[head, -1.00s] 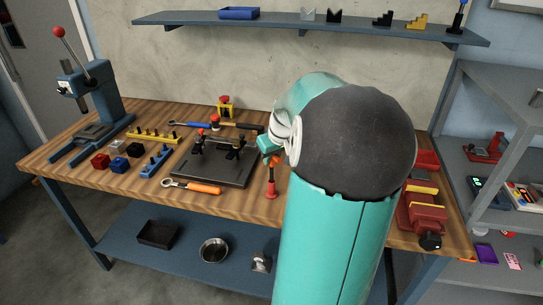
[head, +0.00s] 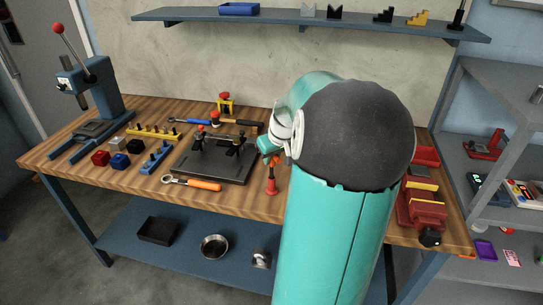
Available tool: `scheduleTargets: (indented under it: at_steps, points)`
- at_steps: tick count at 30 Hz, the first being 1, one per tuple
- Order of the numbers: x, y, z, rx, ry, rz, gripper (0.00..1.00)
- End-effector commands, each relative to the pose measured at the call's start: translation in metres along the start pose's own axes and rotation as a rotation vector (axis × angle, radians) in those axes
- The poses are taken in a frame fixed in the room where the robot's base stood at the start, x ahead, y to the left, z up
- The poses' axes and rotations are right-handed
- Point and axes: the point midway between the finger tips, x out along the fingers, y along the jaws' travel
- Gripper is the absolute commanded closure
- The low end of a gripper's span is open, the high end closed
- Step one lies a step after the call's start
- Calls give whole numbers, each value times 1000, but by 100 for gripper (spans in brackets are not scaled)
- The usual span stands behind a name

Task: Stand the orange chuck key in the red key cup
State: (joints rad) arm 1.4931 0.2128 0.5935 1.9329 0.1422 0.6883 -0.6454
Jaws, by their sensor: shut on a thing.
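My gripper (head: 271,157) is at the middle of the bench, partly hidden by my own arm, and is shut on the orange chuck key (head: 273,163). The key hangs upright below the jaws, with its dark shank pointing down. The red key cup (head: 271,189) stands on the bench directly under the key. The lower end of the key meets the cup's outline in the head view. I cannot tell whether its tip is inside the cup or just above it.
A dark fixture plate (head: 212,163) with clamps lies just left of the cup. An orange-handled wrench (head: 195,184) lies in front of it. A red vise (head: 422,208) is at the right. A blue press (head: 95,100) stands at the far left.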

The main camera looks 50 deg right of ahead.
Motion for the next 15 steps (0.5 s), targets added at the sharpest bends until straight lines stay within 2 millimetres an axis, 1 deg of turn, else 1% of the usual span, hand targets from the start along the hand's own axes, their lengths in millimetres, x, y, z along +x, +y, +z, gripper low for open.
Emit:
scheduleTargets:
  at_steps: [15]
  points:
    - [6, 0, 3, 0, -1, 0, 100]
